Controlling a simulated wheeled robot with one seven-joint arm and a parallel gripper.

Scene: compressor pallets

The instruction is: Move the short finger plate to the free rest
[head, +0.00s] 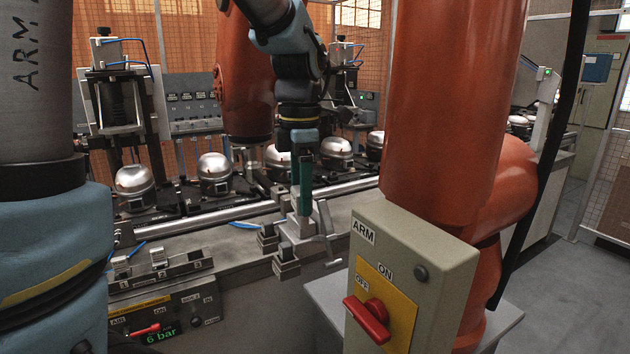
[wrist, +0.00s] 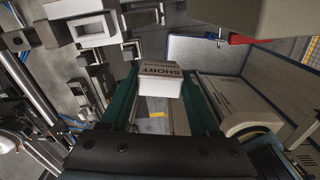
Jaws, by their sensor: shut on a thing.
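The short finger plate (wrist: 160,85) is a pale block with "SHORT" printed on its dark-lettered top. In the wrist view it sits between the two green fingers of my gripper (wrist: 159,98), which is shut on it. In the head view my gripper (head: 302,205) points straight down above the front of the bench, by a grey clamp-like fixture (head: 298,232). The plate cannot be told apart from that fixture there. A small rack (head: 165,268) with numbered places stands at the left on the bench front; I cannot tell which place is free.
Dark stepped blocks (head: 286,263) and a T-shaped handle (head: 326,235) are close to my gripper. A grey switch box (head: 410,285) with a red knob stands at front right. Domed compressors (head: 215,172) line the bench behind. A pressure panel (head: 162,328) reads 6 bar.

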